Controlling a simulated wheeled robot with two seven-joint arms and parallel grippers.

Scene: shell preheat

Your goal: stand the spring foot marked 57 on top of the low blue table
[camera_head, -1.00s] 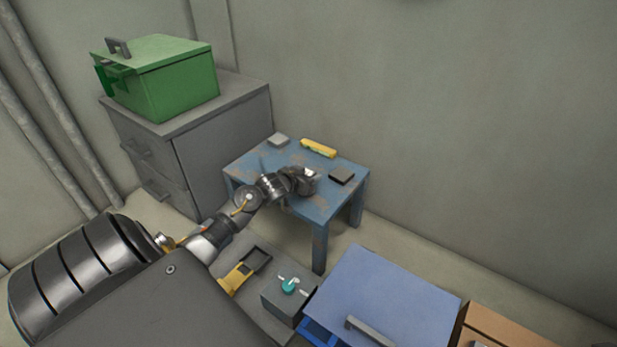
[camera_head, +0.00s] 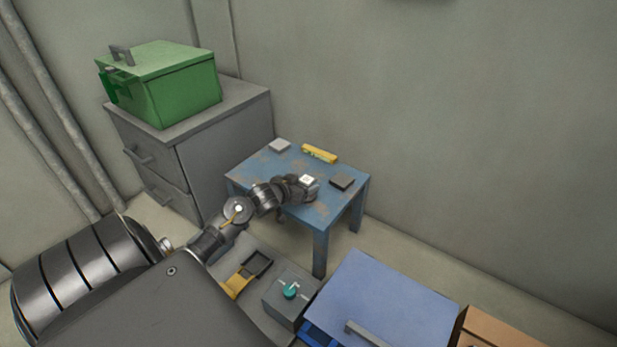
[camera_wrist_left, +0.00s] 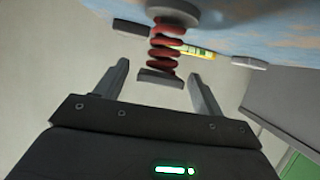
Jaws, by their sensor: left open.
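The low blue table (camera_head: 320,213) stands against the back wall, its worn top in view. The spring foot (camera_wrist_left: 165,45), a red coil between a round grey disc and a flat grey plate, shows in the left wrist view, its disc toward the table top. In the head view a pale square top (camera_head: 308,181), apparently its plate, shows at my gripper above the table; no number is readable. My left gripper (camera_head: 298,190) is open, its fingers (camera_wrist_left: 158,80) on either side of the plate with gaps. Contact under the disc is unclear. My right gripper is out of view.
On the table lie a yellow bar (camera_head: 319,153), a light grey block (camera_head: 280,145) and a dark block (camera_head: 342,184). A grey drawer cabinet (camera_head: 225,130) with a green box (camera_head: 180,85) stands left. A blue lid (camera_head: 385,300) and teal-knobbed box (camera_head: 290,291) are in front.

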